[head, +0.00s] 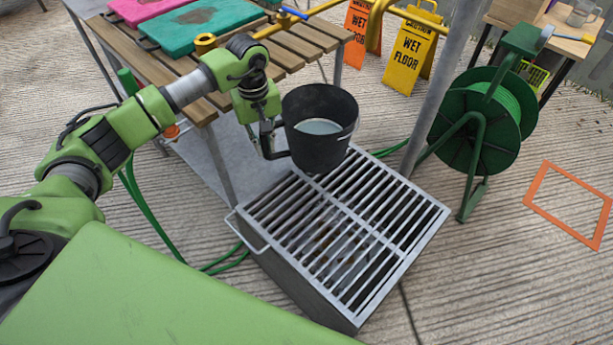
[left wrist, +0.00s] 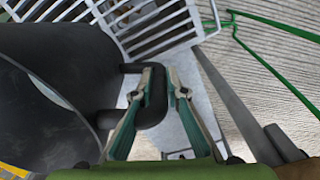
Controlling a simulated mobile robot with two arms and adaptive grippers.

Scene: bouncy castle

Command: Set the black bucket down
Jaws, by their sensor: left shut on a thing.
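The black bucket (head: 318,156) is upright, with pale greyish liquid in it. In the head view it overlaps the back corner of the metal grate box (head: 430,211); I cannot tell whether its base touches the bars. My left gripper (head: 270,142) is at the bucket's left side, shut on its side handle. In the left wrist view the bucket (left wrist: 45,100) fills the left, and its dark handle (left wrist: 153,108) lies between the fingertips (left wrist: 163,78). My right gripper is not in view.
A slatted wooden bench (head: 290,52) with a pink and a teal case (head: 205,22) stands behind. A green hose reel (head: 478,130) and a grey post (head: 437,85) are right of the grate. Yellow and orange wet floor signs (head: 408,55) stand behind. An orange frame (head: 570,232) lies on open concrete.

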